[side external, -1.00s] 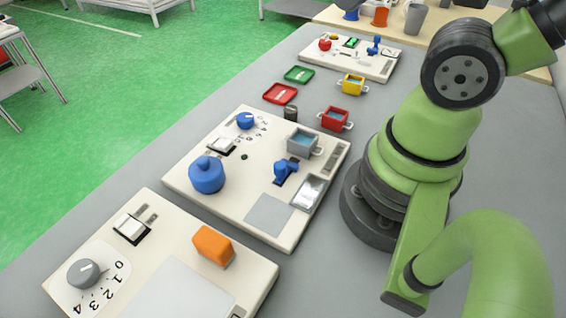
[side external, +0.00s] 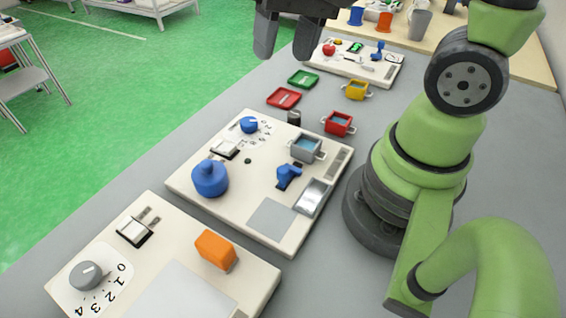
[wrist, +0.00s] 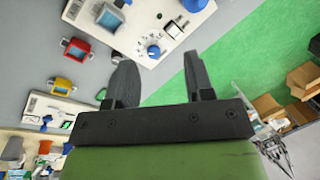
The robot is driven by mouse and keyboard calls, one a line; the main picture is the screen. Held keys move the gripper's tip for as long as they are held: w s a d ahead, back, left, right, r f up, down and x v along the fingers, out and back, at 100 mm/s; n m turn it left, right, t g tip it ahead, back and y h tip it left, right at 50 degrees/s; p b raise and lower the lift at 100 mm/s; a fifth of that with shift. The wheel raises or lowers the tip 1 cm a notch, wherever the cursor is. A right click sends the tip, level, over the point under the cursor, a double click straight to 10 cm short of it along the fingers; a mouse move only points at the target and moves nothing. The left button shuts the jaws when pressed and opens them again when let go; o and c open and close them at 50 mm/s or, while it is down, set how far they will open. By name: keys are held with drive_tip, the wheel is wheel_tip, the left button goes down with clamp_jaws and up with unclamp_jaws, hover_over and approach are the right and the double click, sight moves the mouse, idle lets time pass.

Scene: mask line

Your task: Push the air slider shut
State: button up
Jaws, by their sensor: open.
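My gripper (side external: 286,56) is at the top of the side external view, its two dark fingers apart and empty, above the table beyond the middle panel. In the wrist view my gripper (wrist: 158,62) is open with nothing between the fingers. No part is clearly marked as the air slider; I cannot tell which it is. The middle panel (side external: 200,195) has a blue lever (side external: 288,174), a white switch block (side external: 224,149), a blue dial (side external: 249,124) and a round blue knob (side external: 210,178). The far panel (side external: 318,64) has a small blue lever (side external: 378,52) and a green display (side external: 354,46).
A grey pot (side external: 306,152) stands on the middle panel. A red pot (side external: 339,124), a yellow pot (side external: 356,90), a red tray (side external: 284,98) and a green tray (side external: 303,79) lie between the panels. The near panel (side external: 180,235) carries an orange block (side external: 216,249).

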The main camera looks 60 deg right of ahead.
sight(283, 169)
drive_tip(key=a+f+g, duration=0.1)
drive_tip(key=f, duration=0.5)
drive_tip(key=f+m+g, duration=0.1)
drive_tip(key=f+g, duration=0.1)
drive_tip(key=f, duration=0.5)
drive_tip(key=s+a+f+m+g+y, duration=0.1)
drive_tip(key=f, duration=0.6)
drive_tip(key=shift+s+a+g, duration=0.1)
drive_tip(key=shift+a+g, duration=0.2)
drive_tip(key=shift+g, duration=0.1)
clamp_jaws()
drive_tip(key=shift+d, duration=1.65)
